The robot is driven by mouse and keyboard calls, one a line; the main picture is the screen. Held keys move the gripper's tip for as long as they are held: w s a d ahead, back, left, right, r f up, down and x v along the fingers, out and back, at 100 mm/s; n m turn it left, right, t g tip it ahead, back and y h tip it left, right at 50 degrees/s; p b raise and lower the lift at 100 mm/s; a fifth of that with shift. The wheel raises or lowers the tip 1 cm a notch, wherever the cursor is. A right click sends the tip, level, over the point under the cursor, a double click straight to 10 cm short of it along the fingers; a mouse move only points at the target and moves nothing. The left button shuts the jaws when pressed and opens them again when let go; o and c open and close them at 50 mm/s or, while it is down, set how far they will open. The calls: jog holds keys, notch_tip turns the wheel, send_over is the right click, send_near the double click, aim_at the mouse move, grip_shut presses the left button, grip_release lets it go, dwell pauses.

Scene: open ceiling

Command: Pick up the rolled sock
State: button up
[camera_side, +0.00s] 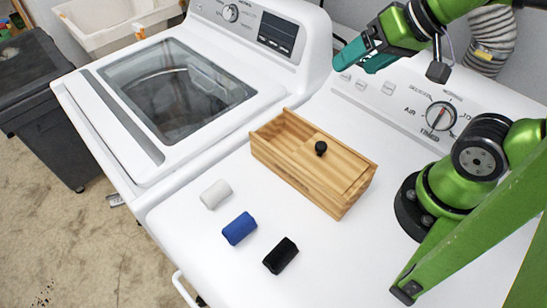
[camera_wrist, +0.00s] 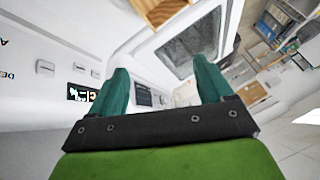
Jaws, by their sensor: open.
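Three small rolled socks lie in a row on the white dryer top in the side view: a white one (camera_side: 216,194), a blue one (camera_side: 239,228) and a black one (camera_side: 281,255). They lie apart from each other, to the front left of a wooden box. My gripper (camera_side: 340,64) is high at the back, above the control panel and well away from the socks. Its teal fingers also show in the wrist view (camera_wrist: 163,84), spread apart with nothing between them. No sock shows in the wrist view.
The wooden box (camera_side: 285,178) has a lid with a black knob (camera_side: 320,148) and stands mid-top, between the socks and my gripper. A washer (camera_side: 110,130) with a glass lid adjoins at left. The dryer panel (camera_side: 400,104) rises behind. The front of the dryer top is clear around the socks.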

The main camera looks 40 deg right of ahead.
jog(key=shift+a+f+n+g+y, duration=0.6)
jog(key=shift+a+f, duration=0.3)
jog(key=shift+a, duration=0.75)
jog(key=m+g+y, duration=0.1)
jog(key=m+g, duration=0.5)
jog(key=m, duration=0.9)
send_near(240, 220)
jog(key=x, duration=0.4)
jog(key=shift+w+a+f, duration=0.1)
jog(key=shift+w+f, duration=0.1)
jog(key=shift+f, duration=0.2)
jog(key=shift+s+x, duration=0.2)
jog(key=shift+x, duration=2.5)
jog(key=c, duration=1.1)
